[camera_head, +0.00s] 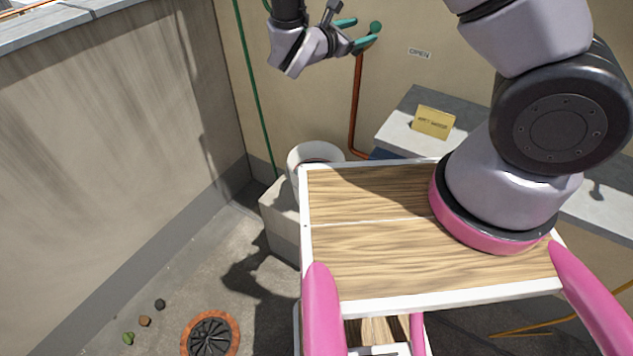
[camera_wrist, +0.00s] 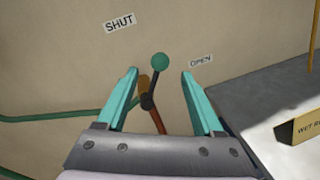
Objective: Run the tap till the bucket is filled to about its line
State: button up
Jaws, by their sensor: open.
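The tap lever, a dark rod with a green ball knob (camera_wrist: 160,62), stands near upright between the SHUT sign (camera_wrist: 119,22) and the OPEN sign (camera_wrist: 201,60) in the wrist view. Its knob also shows in the head view (camera_head: 376,27). My gripper (camera_wrist: 160,73) is open, with teal fingers on either side of the lever; I cannot tell whether either touches it. It also shows in the head view (camera_head: 357,33). The pale bucket (camera_head: 297,156) stands on a light block below, partly hidden by my wooden top. Its line and water level cannot be made out.
A copper pipe (camera_head: 356,100) runs down the wall, and a green hose (camera_head: 258,100) hangs to its left. A grey ledge (camera_head: 400,128) holds a yellow sign (camera_head: 433,122). A round drain (camera_head: 211,335) and small stones lie on the floor at lower left.

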aim_at(372, 30)
jog(key=w+d+n, duration=0.3)
jog(key=w+d+f+n+t, duration=0.1)
jog(key=w+d, duration=0.1)
jog(key=shift+w+d+f+h, duration=0.1)
jog(key=shift+w+d+h, duration=0.1)
jog(key=shift+h, duration=0.2)
dwell(0.6)
grip_shut()
dwell(1.4)
